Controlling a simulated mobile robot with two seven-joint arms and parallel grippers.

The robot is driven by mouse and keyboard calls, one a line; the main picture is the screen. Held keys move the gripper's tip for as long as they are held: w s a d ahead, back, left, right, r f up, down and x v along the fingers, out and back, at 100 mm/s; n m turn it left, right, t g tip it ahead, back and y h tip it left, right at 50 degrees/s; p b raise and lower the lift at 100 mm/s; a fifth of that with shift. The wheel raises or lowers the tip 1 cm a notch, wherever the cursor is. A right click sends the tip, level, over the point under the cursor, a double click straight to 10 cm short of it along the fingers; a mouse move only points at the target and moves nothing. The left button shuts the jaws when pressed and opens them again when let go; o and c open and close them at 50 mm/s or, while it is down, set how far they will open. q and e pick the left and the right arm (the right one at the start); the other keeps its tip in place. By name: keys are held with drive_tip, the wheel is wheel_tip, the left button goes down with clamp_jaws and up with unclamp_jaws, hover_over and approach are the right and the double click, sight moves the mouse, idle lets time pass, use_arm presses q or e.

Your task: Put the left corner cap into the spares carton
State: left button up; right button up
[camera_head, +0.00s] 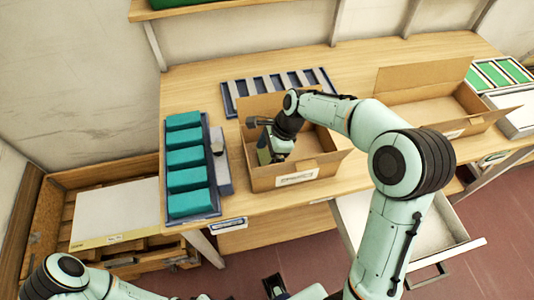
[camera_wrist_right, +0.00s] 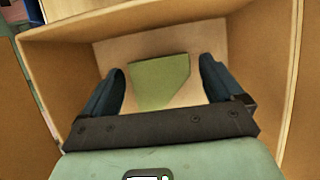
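An open cardboard carton (camera_head: 323,160) with a white label stands on the bench; the label is too small to read. My right gripper (camera_wrist_right: 162,85) reaches down into this carton. Its two dark fingers are apart, with gaps between them and a flat olive-green piece with a clipped corner (camera_wrist_right: 160,80), which looks like the corner cap. The piece seems to lie on the carton floor (camera_wrist_right: 205,40), below the fingertips. In the head view the arm and carton wall hide much of the fingers. My left gripper (camera_head: 275,286) is partly visible at the bottom edge, away from the bench.
A tray of teal blocks (camera_head: 186,168) stands left of the carton, with a small grey item (camera_head: 217,140) between them. A slotted blue rack (camera_head: 275,84) lies behind. A second open carton (camera_head: 425,110) stands right. A drawer (camera_head: 410,220) is pulled out below the bench.

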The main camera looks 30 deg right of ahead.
use_arm(q)
drive_tip(key=shift+w+r+p, duration=0.25)
drive_tip(key=shift+r+p, duration=0.2)
drive_tip(key=shift+r, duration=0.1)
drive_tip(key=shift+w+r+p, duration=0.25)
drive_tip(key=shift+r+p, duration=0.2)
drive_tip(key=shift+r, duration=0.05)
use_arm(e)
drive_tip(key=v, duration=1.2)
drive_tip(key=shift+r, duration=0.2)
drive_tip(key=shift+w, duration=0.1)
